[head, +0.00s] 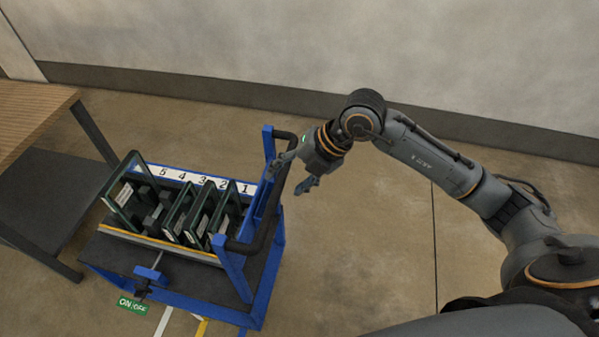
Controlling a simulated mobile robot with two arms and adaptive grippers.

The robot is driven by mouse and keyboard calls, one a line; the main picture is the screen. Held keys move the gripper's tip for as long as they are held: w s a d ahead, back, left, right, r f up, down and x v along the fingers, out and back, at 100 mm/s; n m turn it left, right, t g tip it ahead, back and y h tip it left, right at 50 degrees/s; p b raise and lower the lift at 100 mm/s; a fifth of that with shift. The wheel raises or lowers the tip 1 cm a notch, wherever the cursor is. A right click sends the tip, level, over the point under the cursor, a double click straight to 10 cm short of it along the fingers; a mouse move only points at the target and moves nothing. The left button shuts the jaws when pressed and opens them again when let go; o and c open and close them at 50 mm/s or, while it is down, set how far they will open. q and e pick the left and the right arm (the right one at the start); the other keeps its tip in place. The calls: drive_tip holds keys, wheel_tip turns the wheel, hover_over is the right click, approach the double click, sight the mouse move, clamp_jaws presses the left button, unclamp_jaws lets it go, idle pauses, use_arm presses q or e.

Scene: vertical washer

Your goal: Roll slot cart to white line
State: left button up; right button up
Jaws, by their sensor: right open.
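The slot cart (262,285) is a blue frame with a dark deck, at the left of the head view. It carries glass panes (186,210) standing in slots along a white strip (200,180) numbered 1 to 5. Its black handle (272,215) rises at its right end. My right gripper (293,172) is open beside the upper part of the handle; I cannot tell whether it touches. A white line (163,322) on the floor shows at the bottom edge, below the cart. My left gripper is not in view.
A wooden-topped table (35,115) with a dark lower shelf stands left, close to the cart. A green ON/OFF label (132,305) and a yellow line (201,328) lie near the cart's front. A wall runs behind. The floor right of the cart is clear.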

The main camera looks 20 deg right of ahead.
sight(276, 197)
drive_tip(key=shift+h, duration=0.6)
drive_tip(key=b+x, duration=0.2)
drive_tip(key=x, duration=0.2)
drive_tip(key=d+b+x, duration=0.1)
drive_tip(key=b+x, duration=0.2)
drive_tip(key=x, duration=0.1)
drive_tip(key=d+f+b+x, duration=0.1)
drive_tip(key=b+x, duration=0.2)
drive_tip(key=x, duration=0.1)
drive_tip(key=shift+w+f, duration=0.15)
drive_tip(key=shift+w, duration=0.2)
clamp_jaws()
